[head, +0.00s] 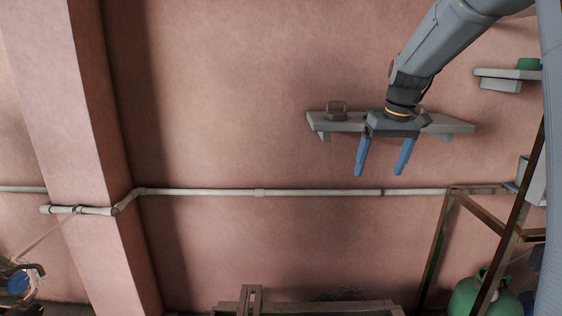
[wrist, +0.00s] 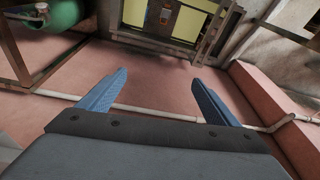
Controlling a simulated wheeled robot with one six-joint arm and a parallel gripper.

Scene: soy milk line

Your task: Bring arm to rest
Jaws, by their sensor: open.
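My gripper (head: 382,172) hangs in the upper right of the head view at the end of my grey arm. Its two blue fingers point down and stand wide apart, with nothing between them. In the wrist view, my gripper (wrist: 160,82) also shows open and empty, with the pink wall and a pale pipe behind it.
A pale pipe (head: 300,192) runs along the pink wall. A rusty frame (head: 437,240) and a green tank (head: 470,297) stand at lower right. The middle left is open.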

